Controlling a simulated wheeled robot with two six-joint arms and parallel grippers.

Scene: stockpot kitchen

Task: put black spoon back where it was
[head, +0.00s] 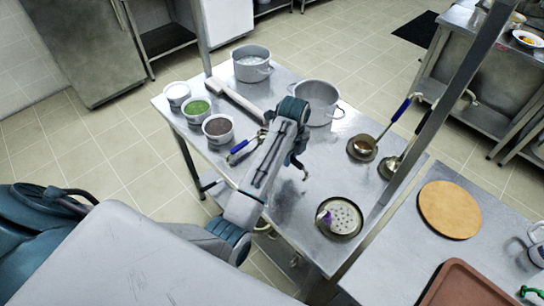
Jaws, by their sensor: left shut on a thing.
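My left gripper (298,162) hangs over the middle of the steel table (285,215), partly hidden by my own arm. It is shut on a dark, thin thing (304,174) that fits the black spoon; its shape is too small and covered to make out fully. I cannot tell whether its tip touches the table. A round perforated plate (346,216) lies to the right and nearer me, with a small purple-and-white piece (324,216) at its left edge. My right gripper is not in view.
Two pots (251,65) (322,98) stand at the back. Several tubs (218,129) line the left edge. Blue-handled utensils (240,150) lie beside my arm. Ladles (364,147) rest at the right edge near a metal post (440,105). A second counter holds a wooden board (449,209).

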